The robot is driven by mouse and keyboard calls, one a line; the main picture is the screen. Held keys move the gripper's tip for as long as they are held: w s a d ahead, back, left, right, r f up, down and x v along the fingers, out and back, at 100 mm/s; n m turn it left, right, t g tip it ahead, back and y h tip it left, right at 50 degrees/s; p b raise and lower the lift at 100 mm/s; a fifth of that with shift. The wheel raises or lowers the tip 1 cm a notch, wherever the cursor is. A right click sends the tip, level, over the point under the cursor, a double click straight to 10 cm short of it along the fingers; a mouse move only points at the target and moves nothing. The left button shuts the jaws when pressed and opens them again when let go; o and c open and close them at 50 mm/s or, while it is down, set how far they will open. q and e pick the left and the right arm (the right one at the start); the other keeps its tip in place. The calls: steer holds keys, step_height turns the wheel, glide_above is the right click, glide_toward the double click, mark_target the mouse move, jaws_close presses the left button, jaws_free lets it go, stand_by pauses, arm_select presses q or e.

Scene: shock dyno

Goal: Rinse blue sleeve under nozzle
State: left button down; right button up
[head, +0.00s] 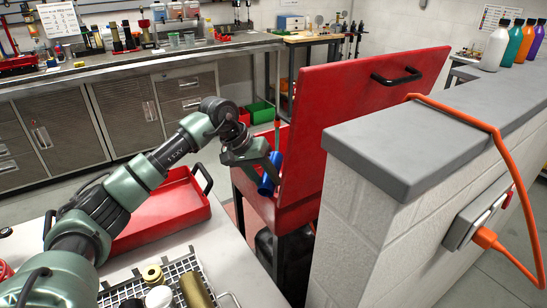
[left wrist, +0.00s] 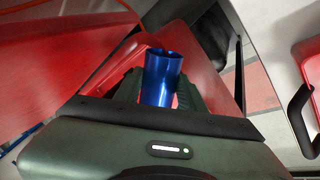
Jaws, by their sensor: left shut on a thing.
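My left gripper (head: 262,168) is shut on the blue sleeve (head: 267,185). It holds the sleeve at the red washer basin (head: 297,215), in front of the raised red lid (head: 345,120). In the left wrist view the hollow blue sleeve (left wrist: 161,75) stands between the two dark green fingers (left wrist: 160,97), its open end showing, with red basin walls around it. I cannot clearly make out the nozzle; the lid and my gripper hide much of the basin. My right gripper is not in view.
A grey-topped block wall (head: 420,140) with an orange cable (head: 470,120) stands close right of the washer. A red tray (head: 165,215) and a wire basket (head: 140,285) with parts are on the near table. A workbench (head: 150,62) runs behind.

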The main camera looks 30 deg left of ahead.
arm_select(q)
steer(key=shift+s+d+r, duration=0.35)
steer(key=shift+s+r, duration=0.1)
steer(key=shift+s+d+r+p, duration=0.2)
steer(key=shift+s+r, duration=0.5)
steer(key=shift+s, duration=0.1)
steer(key=shift+s+d+r+p, duration=0.15)
steer(key=shift+s+d+r, duration=0.05)
steer(key=shift+s+r, duration=0.55)
